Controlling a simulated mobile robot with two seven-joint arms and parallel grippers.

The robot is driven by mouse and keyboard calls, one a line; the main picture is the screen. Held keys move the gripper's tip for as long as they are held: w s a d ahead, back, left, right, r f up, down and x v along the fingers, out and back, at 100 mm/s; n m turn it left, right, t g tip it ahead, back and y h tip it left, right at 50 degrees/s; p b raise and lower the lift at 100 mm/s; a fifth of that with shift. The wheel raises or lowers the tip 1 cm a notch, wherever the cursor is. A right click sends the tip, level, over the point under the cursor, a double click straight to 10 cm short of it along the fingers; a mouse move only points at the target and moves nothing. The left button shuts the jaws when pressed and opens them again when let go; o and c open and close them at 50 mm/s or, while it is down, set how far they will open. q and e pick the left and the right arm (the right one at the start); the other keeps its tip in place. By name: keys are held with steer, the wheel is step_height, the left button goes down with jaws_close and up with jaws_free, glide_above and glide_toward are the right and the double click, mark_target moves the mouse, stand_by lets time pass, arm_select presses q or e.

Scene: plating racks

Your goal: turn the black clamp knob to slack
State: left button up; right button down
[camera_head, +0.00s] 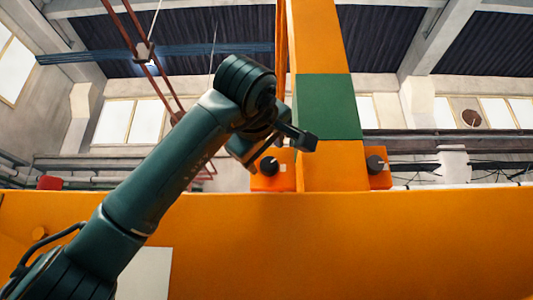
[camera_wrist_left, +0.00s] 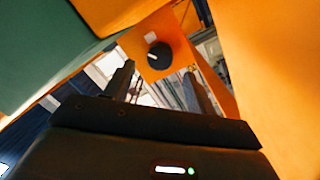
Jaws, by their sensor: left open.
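A round black knob (camera_head: 269,165) sits on an orange block (camera_head: 285,182) at the left foot of the orange post. It also shows in the left wrist view (camera_wrist_left: 160,55), with a short pale mark on its face. A second black knob (camera_head: 375,164) sits on an orange block right of the post. My left gripper (camera_head: 301,138) is above and in front of the left knob, apart from it. In the left wrist view its two fingers (camera_wrist_left: 158,74) are spread and empty, with the knob ahead between their tips. My right gripper is not in view.
The orange post (camera_head: 316,40) with a green band (camera_head: 327,106) rises close beside my left gripper. A wide orange beam (camera_head: 350,245) crosses below. A white panel (camera_head: 146,273) shows at its lower left. Open hall space lies behind.

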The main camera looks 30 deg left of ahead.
mark_target(268, 163)
arm_select(q)
steer(key=shift+x, duration=1.2)
steer(key=shift+w+a+p, duration=0.15)
steer(key=shift+w+p, duration=0.15)
steer(key=shift+w, duration=0.15)
steer(key=c, duration=1)
